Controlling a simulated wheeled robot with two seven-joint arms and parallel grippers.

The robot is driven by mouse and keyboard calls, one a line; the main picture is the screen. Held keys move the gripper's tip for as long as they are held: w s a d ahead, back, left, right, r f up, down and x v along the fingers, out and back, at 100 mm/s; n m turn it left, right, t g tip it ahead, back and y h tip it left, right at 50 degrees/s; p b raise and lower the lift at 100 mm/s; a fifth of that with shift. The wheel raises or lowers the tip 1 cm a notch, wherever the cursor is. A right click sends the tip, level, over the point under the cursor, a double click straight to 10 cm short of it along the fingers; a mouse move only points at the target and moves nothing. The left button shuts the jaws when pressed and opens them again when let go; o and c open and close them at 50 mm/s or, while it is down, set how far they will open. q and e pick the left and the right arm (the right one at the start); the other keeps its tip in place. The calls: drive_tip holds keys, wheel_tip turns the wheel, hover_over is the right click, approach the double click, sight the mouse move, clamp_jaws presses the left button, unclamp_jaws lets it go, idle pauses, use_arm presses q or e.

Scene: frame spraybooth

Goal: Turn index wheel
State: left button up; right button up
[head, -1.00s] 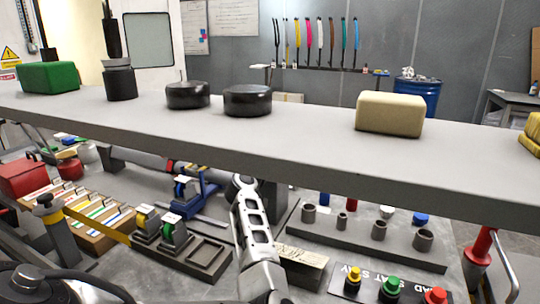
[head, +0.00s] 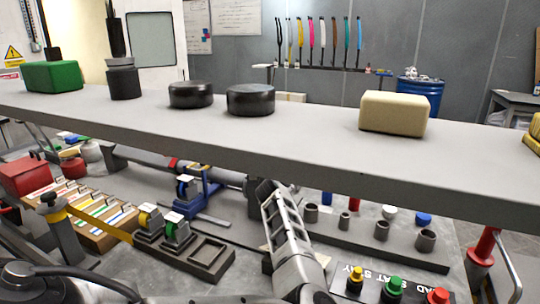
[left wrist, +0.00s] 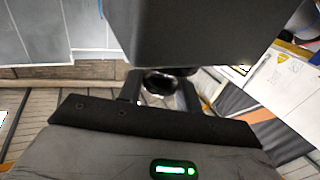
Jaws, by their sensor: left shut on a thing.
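In the left wrist view, my left gripper (left wrist: 161,92) is shut on a dark round part (left wrist: 158,81), seen between its two fingers. It may be the index wheel, but its shape and any markings are mostly hidden by the fingers and a large dark block above. In the head view, a grey metal arm link of mine rises from the bottom middle. Its dark far end (head: 262,190) is under the front edge of the shelf, near the end of a horizontal grey tube (head: 150,162). The grasp itself is hidden there. My right gripper does not show.
A long grey shelf (head: 300,140) crosses above the bench with a green block (head: 52,77), black pucks (head: 250,100) and a cream block (head: 393,113). A rail of grey cups (head: 380,231) and push buttons (head: 394,286) are right of my arm. A dark tray (head: 207,257) is left.

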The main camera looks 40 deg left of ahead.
use_arm(q)
drive_tip(key=n+g+y, duration=0.3)
drive_tip(key=g, duration=0.1)
drive_tip(key=shift+w+d+n+g, duration=0.1)
drive_tip(key=shift+w+n+g, duration=0.05)
drive_tip(key=shift+n+g, duration=0.2)
drive_tip(key=n+g+y+b, duration=0.1)
drive_tip(key=n+g+b, duration=0.1)
drive_tip(key=g, duration=0.1)
drive_tip(key=shift+f+y, duration=0.2)
drive_tip(key=shift+y, duration=0.2)
drive_tip(key=shift+n+g+b, duration=0.85)
drive_tip(key=shift+g+b, duration=0.4)
drive_tip(key=shift+r+n+g+y+b, duration=0.1)
drive_tip(key=shift+n+g+y+b, duration=0.25)
drive_tip(key=shift+g, duration=0.15)
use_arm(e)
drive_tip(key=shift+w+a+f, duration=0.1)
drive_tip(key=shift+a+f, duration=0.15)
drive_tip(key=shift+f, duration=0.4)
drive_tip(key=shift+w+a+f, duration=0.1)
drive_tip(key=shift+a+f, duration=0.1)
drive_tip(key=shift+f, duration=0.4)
use_arm(q)
drive_tip(key=shift+r, duration=0.1)
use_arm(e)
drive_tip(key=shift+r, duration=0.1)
use_arm(q)
drive_tip(key=o, duration=0.9)
